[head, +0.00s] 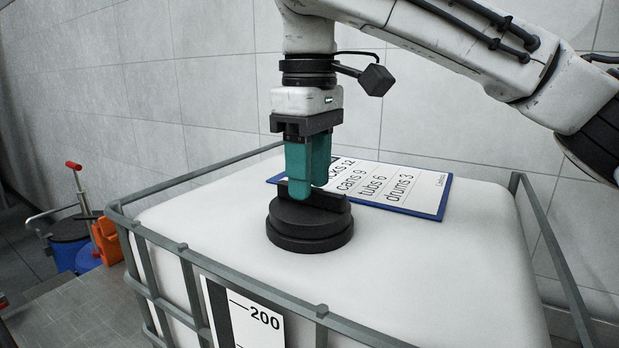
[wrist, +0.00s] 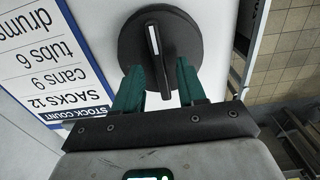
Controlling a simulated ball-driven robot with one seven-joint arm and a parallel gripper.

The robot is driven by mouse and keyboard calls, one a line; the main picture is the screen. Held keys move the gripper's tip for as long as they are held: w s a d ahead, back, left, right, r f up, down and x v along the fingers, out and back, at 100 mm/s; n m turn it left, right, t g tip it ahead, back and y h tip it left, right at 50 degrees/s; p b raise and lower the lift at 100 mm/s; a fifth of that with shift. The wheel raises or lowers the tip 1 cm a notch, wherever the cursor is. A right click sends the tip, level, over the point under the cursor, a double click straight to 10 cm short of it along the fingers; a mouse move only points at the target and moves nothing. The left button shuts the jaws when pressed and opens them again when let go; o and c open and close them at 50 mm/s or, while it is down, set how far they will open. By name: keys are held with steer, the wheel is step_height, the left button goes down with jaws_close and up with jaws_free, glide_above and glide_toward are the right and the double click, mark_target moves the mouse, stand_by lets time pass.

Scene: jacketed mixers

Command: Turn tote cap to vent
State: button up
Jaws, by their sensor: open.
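The tote cap (head: 310,226) is a black round cap with a raised bar handle across its top, on the white tote (head: 440,270). In the wrist view the cap (wrist: 185,40) shows a white stripe along its bar. My gripper (head: 308,188) points down at the cap with two green fingers. The fingers are apart, one on either side of the bar's near end in the wrist view (wrist: 160,90). I cannot tell whether they touch the bar. No vent marking is legible on the cap.
A blue-edged stock count board (head: 428,211) lies on the tote just behind the cap. A grey metal cage rail (head: 250,292) runs around the tote's top. A blue drum (head: 72,250) and an orange container (head: 107,240) stand on the floor at left.

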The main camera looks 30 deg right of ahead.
steer(key=shift+f, duration=0.5)
jaws_close()
